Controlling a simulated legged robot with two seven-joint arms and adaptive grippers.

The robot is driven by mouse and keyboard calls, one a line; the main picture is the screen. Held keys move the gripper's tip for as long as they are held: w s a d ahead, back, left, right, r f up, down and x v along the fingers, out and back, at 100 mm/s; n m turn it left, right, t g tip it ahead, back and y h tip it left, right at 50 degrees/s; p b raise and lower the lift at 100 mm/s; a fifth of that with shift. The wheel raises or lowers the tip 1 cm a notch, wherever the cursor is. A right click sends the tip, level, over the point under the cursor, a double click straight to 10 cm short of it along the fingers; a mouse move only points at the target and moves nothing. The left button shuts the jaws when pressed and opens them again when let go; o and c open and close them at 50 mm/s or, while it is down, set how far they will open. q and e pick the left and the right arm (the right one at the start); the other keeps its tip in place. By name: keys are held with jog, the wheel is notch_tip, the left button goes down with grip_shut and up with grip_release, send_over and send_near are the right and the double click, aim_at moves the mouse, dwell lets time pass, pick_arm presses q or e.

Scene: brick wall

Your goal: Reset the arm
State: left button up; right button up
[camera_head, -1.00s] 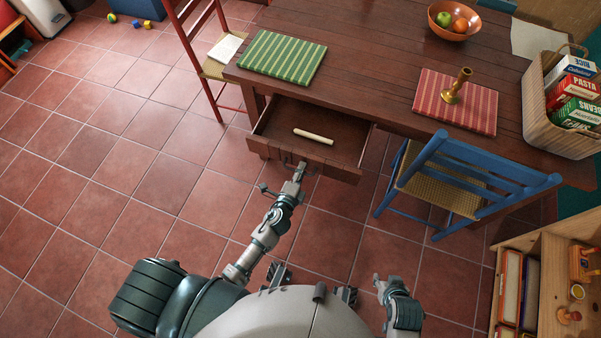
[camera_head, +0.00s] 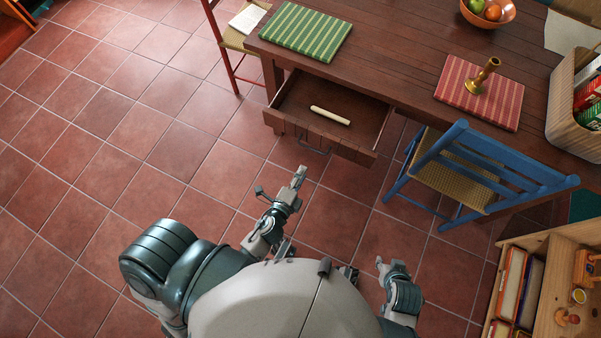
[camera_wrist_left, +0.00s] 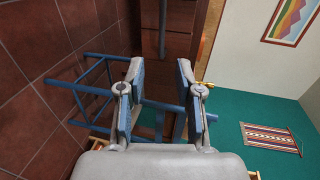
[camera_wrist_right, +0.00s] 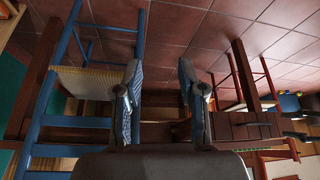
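My left gripper (camera_head: 299,176) is below the open drawer (camera_head: 290,129) in the head view, apart from its front and handle (camera_head: 313,150). In the left wrist view its two fingers (camera_wrist_left: 160,72) are spread with nothing between them. My right gripper (camera_head: 382,266) is low, close to the right side of my body. In the right wrist view its fingers (camera_wrist_right: 159,70) are also spread and empty. Much of both arms is hidden by my body and shoulders.
A pale stick (camera_head: 330,116) lies in the drawer of the wooden table (camera_head: 400,50). A blue chair (camera_head: 465,170) stands right of the drawer, and a shelf (camera_head: 548,270) at lower right. The tiled floor (camera_head: 110,190) at left is clear.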

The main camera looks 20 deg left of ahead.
pick_arm(q)
jog(key=shift+a, duration=0.15)
pick_arm(e)
jog(key=shift+a, duration=0.15)
pick_arm(q)
jog(key=s+a+f+n+g+y+p, duration=0.1)
jog(key=s+a+f+n+g+p, duration=0.15)
jog(key=s+f+n+g, duration=0.35)
jog(key=s+a+f+n+g+y+p, duration=0.1)
jog(key=s+a+f+n+g+p, duration=0.2)
jog(key=f, duration=0.6)
jog(key=s+f+n+g+h+p, duration=0.1)
jog(key=s+f+n+g+p, duration=0.2)
jog(key=s, duration=1)
notch_tip(320, 180, down, 5)
jog(key=n+g, duration=0.2)
jog(key=n, duration=0.2)
jog(key=shift+s+a+h, duration=0.15)
jog(key=shift+s+h, duration=0.15)
pick_arm(e)
jog(key=s+d+f+g, duration=0.1)
jog(key=s+f, duration=0.3)
jog(key=f, duration=0.6)
jog(key=s+d+f+g, duration=0.1)
jog(key=s+f, duration=0.3)
jog(key=f, duration=0.6)
jog(key=shift+f+g+h, duration=0.15)
jog(key=shift+g+h, duration=0.15)
jog(key=shift+g, duration=0.3)
